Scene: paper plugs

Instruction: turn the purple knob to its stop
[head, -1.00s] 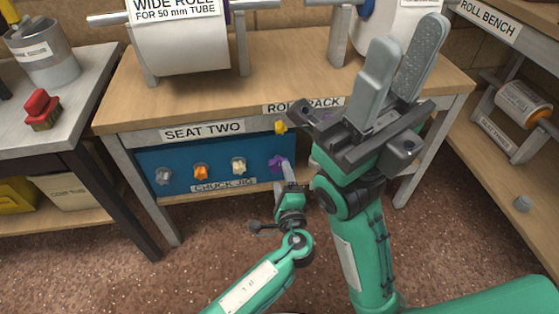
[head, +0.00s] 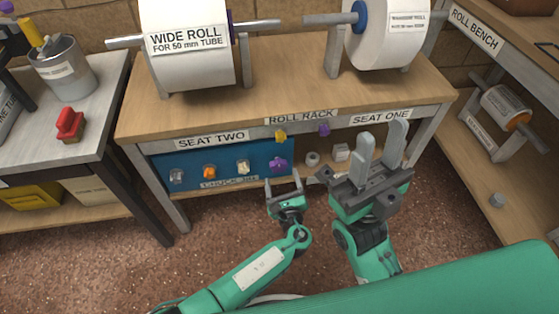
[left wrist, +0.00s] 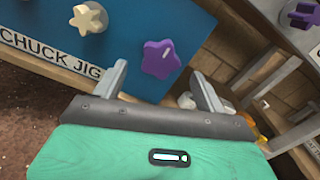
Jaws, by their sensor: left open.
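A purple star-shaped knob (head: 278,165) sits at the right end of the blue chuck jig panel (head: 219,178). It also shows in the left wrist view (left wrist: 160,59), between and beyond my finger tips. My left gripper (head: 284,179) is open and empty just below and in front of the knob, apart from it. Its two fingers show in the left wrist view (left wrist: 158,70) with a clear gap. A second purple knob (head: 324,130) is on the rack's front rail. My right gripper (head: 382,138) is open and empty, fingers pointing up, right of the left one.
Grey, orange and cream knobs (head: 209,171) stand in a row left of the purple one. A yellow knob (head: 281,135) is on the rail above. The wooden roll rack (head: 290,80) bears large white rolls. Side benches stand left and right; the floor in front is open.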

